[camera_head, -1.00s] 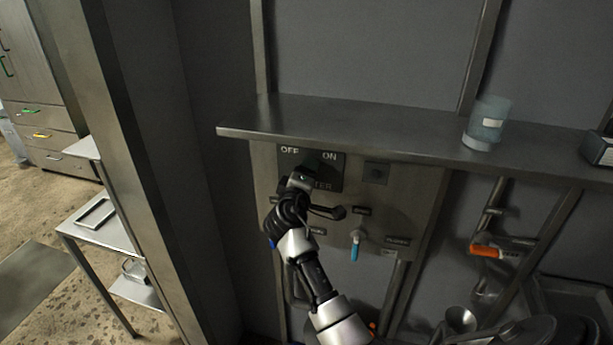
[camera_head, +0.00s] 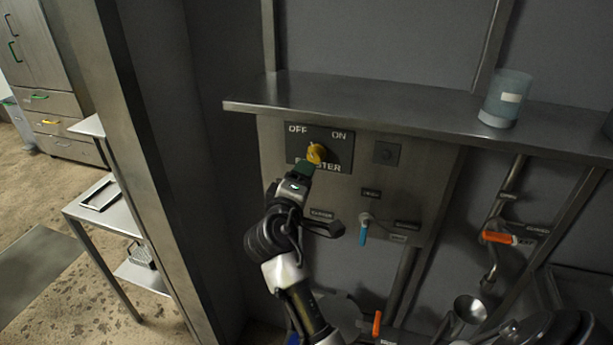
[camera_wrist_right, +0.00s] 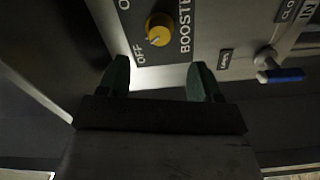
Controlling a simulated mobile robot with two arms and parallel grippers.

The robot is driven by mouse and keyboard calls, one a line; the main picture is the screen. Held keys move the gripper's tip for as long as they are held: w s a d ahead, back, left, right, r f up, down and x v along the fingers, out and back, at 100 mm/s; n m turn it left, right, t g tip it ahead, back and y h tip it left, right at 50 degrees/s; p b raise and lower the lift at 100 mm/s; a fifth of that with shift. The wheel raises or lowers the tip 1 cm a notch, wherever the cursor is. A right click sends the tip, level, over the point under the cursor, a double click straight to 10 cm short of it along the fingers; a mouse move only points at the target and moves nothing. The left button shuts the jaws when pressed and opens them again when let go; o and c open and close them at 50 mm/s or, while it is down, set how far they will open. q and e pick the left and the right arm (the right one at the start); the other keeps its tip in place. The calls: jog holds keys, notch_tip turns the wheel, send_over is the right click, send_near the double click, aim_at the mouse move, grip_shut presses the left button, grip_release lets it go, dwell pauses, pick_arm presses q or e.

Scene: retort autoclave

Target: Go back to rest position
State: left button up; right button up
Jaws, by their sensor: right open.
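The yellow booster knob (camera_head: 315,153) sits on a dark plate marked OFF, ON and BOOSTER (camera_head: 340,147). In the right wrist view the knob (camera_wrist_right: 159,30) shows a white mark on the side toward OFF. My right gripper (camera_head: 303,169) is just below the knob in the head view, with its green fingertips close to the plate. In the right wrist view the gripper (camera_wrist_right: 159,65) is open and empty, its fingers spread below the knob and apart from it. My left gripper is not in view.
A metal shelf (camera_head: 400,97) juts out above the panel, with a translucent cup (camera_head: 506,98) on it. A blue-handled valve (camera_head: 364,230) and an orange-handled valve (camera_head: 498,238) lie to the right. A steel post (camera_head: 135,130) and a side table (camera_head: 110,210) stand left.

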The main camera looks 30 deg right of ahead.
jog(key=shift+s+a, duration=0.1)
jog(key=shift+a, duration=0.05)
dwell(0.4)
jog(key=w+a+f+n+y, duration=0.1)
jog(key=a+f+n+y, duration=0.15)
jog(key=f, duration=0.85)
jog(key=w+a+f+n+y, duration=0.1)
jog(key=a+f+y, duration=0.25)
jog(key=f, duration=0.75)
jog(key=s+a+f+g+y, duration=0.15)
jog(key=s+f, duration=0.25)
jog(key=f, duration=0.5)
jog(key=s+a+f+g+y, duration=0.1)
jog(key=s+f+y, duration=0.25)
jog(key=f, duration=0.45)
jog(key=s+f+m+g+y+b, duration=0.15)
jog(key=s+f+g, duration=0.25)
jog(key=s+f, duration=1.45)
jog(key=s+d+f+m+g, duration=0.1)
jog(key=s+f+m+g, duration=0.1)
jog(key=s, duration=0.9)
jog(key=s+d+f+m+g+y, duration=0.1)
jog(key=s+f, duration=0.4)
jog(key=s, duration=0.6)
jog(key=shift+s+m+g, duration=0.35)
jog(key=shift+m+g, duration=0.2)
jog(key=shift+m, duration=0.35)
